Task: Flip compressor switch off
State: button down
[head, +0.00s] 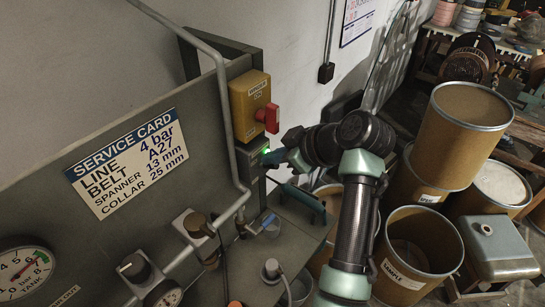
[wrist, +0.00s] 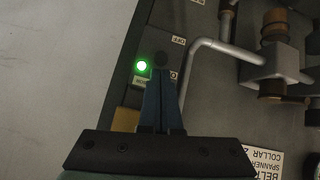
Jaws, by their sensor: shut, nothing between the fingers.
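A grey switch box (head: 250,161) with a lit green lamp (head: 266,151) is on the panel's right edge. In the wrist view the green lamp (wrist: 141,66) glows left of my fingertips. A dark round part (wrist: 160,59) is just beyond the tips, with a small label reading OFF (wrist: 178,40) nearby. My gripper (head: 268,159) is shut and empty, its blue fingers (wrist: 161,80) at the box face; I cannot tell whether they touch it. The fingers partly cover the controls, so the switch position is unclear.
A yellow box (head: 248,98) with a red handle (head: 268,118) is just above my gripper. A bent grey pipe (head: 222,90) runs left of the boxes. Valves (head: 197,223) and gauges (head: 22,268) are lower left. Brown drums (head: 418,243) stand at right.

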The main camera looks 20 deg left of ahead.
jog(key=shift+s+d+f+t+y+b, duration=0.15)
jog(key=shift+d+f+t+y+b, duration=0.45)
jog(key=shift+b, duration=1.05)
jog(key=f+t+y+b, duration=0.1)
jog(key=f+y+b, duration=0.1)
jog(key=b, duration=0.7)
jog(key=d+f+t+y+b, duration=0.1)
jog(key=y+b, duration=0.2)
jog(key=b, duration=0.6)
jog(key=f+t+y+b, duration=0.1)
jog(key=f+y+b, duration=0.1)
jog(key=b, duration=0.7)
jog(key=shift+s+d+f+y, duration=0.3)
jog(key=shift+s+y, duration=0.1)
jog(key=shift+y, duration=0.4)
jog(key=shift+a+f+b, duration=0.1)
jog(key=shift+b, duration=0.7)
